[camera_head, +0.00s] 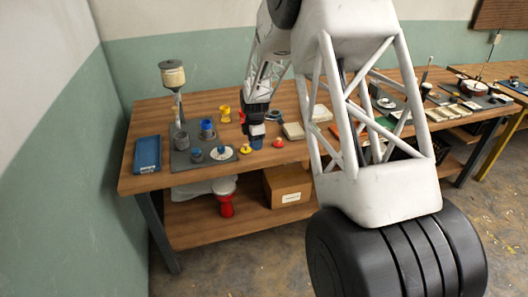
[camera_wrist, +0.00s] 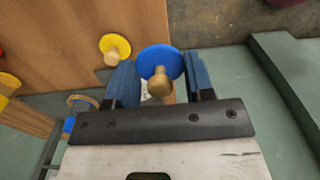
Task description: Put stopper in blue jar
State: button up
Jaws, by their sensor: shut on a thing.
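My gripper (camera_head: 256,133) hangs above the wooden table, right of the blue jar. Its blue fingers (camera_wrist: 163,88) are shut on a blue stopper, a round blue disc with a brass-coloured knob (camera_wrist: 160,66). The stopper also shows in the head view as a small blue piece (camera_head: 257,144) under the gripper. The blue jar (camera_head: 207,130) stands on a grey mat at the left part of the table; its opening is too small to see into clearly. The jar cannot be made out in the wrist view.
A yellow stopper (camera_head: 245,149) and a red stopper (camera_head: 278,143) lie near the table's front edge; the yellow one shows in the wrist view (camera_wrist: 114,46). The grey mat (camera_head: 182,160) holds several small items. A yellow jar (camera_head: 225,114) stands behind. A blue tray (camera_head: 147,155) lies at left.

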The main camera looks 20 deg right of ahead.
jog(key=w+a+r, duration=0.4)
jog(key=w+a, duration=0.4)
jog(key=w, duration=0.3)
jog(key=w+a+r+n, duration=0.1)
jog(key=w+a+r, duration=0.3)
jog(key=w+a, duration=0.4)
jog(key=w, duration=0.3)
jog(key=shift+w+a, duration=0.35)
jog(key=shift+w, duration=0.05)
jog(key=shift+f, duration=0.25)
jog(key=shift+f, duration=2.9)
jog(key=shift+f, duration=0.25)
jog(key=o, duration=1.4)
jog(key=shift+r, duration=0.2)
